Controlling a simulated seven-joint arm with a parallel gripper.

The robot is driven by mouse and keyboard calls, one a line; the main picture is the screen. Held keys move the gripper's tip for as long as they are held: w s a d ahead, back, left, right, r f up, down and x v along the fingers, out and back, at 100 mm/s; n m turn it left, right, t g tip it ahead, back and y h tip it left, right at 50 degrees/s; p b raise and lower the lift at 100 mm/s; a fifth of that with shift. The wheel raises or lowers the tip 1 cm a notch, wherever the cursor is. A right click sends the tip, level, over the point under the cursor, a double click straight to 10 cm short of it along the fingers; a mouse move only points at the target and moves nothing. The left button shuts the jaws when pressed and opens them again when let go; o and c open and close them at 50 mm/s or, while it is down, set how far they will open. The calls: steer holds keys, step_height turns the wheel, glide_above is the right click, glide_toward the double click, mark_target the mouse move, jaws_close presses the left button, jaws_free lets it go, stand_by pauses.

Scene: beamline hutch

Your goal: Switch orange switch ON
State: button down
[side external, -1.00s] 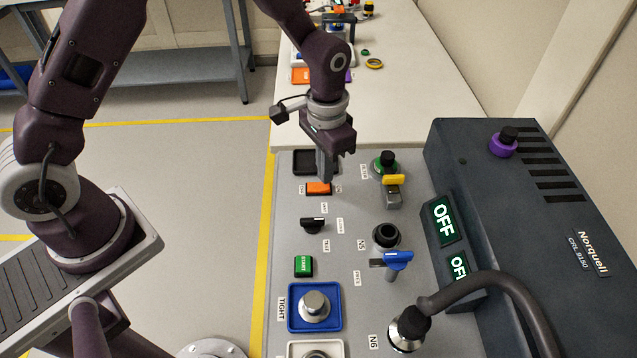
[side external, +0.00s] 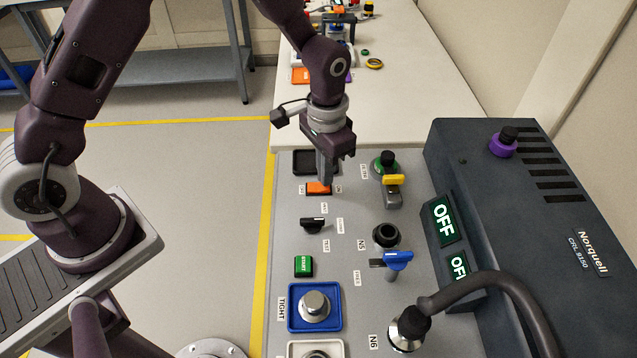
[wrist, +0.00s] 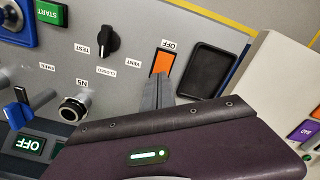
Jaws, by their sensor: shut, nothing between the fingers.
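The orange switch (side external: 317,188) is a small rocker set in the grey panel, below a black recessed pad in the side view. In the wrist view the orange switch (wrist: 163,63) has a label reading OFF beside one end; the label at its other end is hidden by my fingers. My gripper (side external: 325,182) is shut and empty, pointing down with its fingertips at the switch, partly covering its right part. In the wrist view the gripper's fingertips (wrist: 158,80) overlap the switch's near end. Whether they touch it I cannot tell.
A black knob (side external: 312,223), a green START button (side external: 303,266) and a yellow-handled valve (side external: 393,185) stand nearby on the panel. A blue-handled valve (side external: 398,258) sits further right. A dark box (side external: 520,220) with OFF displays borders the panel's right side.

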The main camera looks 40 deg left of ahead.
steer(key=shift+f, duration=0.55)
steer(key=shift+r, duration=3.55)
steer(key=shift+r, duration=0.1)
step_height(320, 180, up, 7)
steer(key=t, duration=0.1)
glide_above(309, 188)
steer(key=s+a+r+n+t, duration=0.2)
steer(key=s+a+r, duration=0.1)
steer(key=s+r, duration=0.55)
steer(key=s+a+r+t, duration=0.1)
steer(key=s, duration=0.5)
steer(key=s+a+r+n+t, duration=0.1)
steer(key=s, duration=0.5)
steer(key=shift+a+r+t, duration=0.3)
steer(key=shift+a+r, duration=0.05)
steer(key=shift+r, duration=0.05)
steer(key=shift+s, duration=0.1)
